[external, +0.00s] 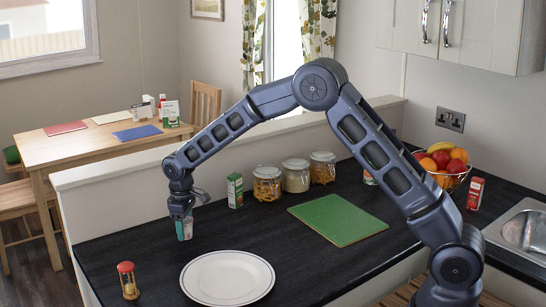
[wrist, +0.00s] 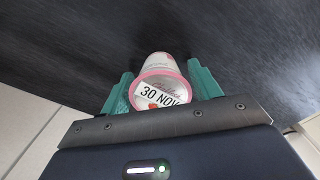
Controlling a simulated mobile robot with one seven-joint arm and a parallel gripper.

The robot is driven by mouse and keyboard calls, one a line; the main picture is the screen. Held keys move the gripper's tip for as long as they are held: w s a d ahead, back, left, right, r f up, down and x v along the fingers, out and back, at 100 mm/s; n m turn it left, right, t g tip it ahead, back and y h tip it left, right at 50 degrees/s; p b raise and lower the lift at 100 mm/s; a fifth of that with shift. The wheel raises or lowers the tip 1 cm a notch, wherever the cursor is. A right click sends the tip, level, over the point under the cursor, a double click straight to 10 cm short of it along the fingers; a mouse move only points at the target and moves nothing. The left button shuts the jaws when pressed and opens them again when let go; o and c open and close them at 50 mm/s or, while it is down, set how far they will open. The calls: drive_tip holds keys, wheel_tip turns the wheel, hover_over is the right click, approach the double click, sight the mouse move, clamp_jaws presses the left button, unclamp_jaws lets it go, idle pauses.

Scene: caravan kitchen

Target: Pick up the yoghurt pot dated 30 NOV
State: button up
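The yoghurt pot (wrist: 162,92) is white with a pink rim, and its lid reads "30 NOV". In the wrist view its lid faces the camera and its body narrows away towards the dark worktop. My gripper (wrist: 160,80) has one teal finger on each side of the pot, close to its rim. I cannot tell whether both fingers press on it. In the external view my gripper (external: 184,226) points down over the left part of the worktop, and the pot is largely hidden by the fingers there.
Behind stand a small green carton (external: 235,190) and several glass jars (external: 296,175). A green board (external: 338,219) lies to the right, with a fruit bowl (external: 449,179) beyond.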

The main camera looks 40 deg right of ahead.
drive_tip(key=c, duration=0.7)
